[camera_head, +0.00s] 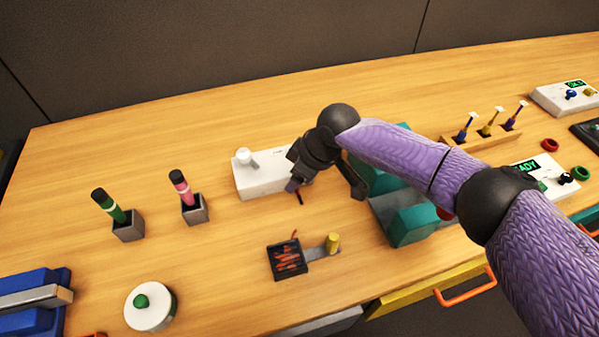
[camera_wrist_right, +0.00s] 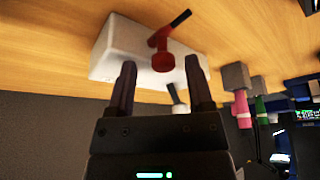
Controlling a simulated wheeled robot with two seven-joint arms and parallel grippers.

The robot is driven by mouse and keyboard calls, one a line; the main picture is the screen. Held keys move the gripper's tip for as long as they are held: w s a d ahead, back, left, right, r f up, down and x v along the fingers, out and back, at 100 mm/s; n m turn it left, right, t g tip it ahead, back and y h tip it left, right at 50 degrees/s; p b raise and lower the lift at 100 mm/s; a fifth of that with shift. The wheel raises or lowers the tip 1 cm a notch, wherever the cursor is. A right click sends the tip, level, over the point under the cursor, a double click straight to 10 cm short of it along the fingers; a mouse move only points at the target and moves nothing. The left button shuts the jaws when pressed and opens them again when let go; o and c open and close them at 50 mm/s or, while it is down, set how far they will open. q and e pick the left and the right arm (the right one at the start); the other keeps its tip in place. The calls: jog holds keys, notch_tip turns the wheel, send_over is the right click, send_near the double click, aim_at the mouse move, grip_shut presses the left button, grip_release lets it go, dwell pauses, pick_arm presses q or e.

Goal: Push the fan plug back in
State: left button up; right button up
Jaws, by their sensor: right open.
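A white box (camera_head: 262,181) lies on the table, left of my right gripper (camera_head: 295,183). In the right wrist view the white box (camera_wrist_right: 118,50) carries a red plug-like piece (camera_wrist_right: 163,58) with a round end and a dark rod. The head view mostly hides this piece behind my gripper. My right gripper is open, and its two dark fingers (camera_wrist_right: 159,82) point toward the box with the red piece showing between them. I cannot tell whether they touch it. My left gripper is not in view.
A white knob (camera_head: 243,156) stands on the box's left end. Two pens in grey holders (camera_head: 195,209) are to the left. A black pad with red coils (camera_head: 287,259) and a yellow peg (camera_head: 333,243) are in front. A teal device (camera_head: 412,226) lies under my right arm.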

jog(key=shift+r, duration=0.2)
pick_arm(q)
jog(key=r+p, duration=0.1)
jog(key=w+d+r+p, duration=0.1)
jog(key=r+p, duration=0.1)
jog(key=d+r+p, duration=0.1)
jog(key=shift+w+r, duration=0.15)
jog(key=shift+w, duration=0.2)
pick_arm(e)
jog(key=v, duration=0.9)
jog(key=shift+d+r, duration=0.15)
jog(key=shift+r, duration=0.05)
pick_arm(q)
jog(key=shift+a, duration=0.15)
pick_arm(e)
jog(key=shift+s, duration=0.15)
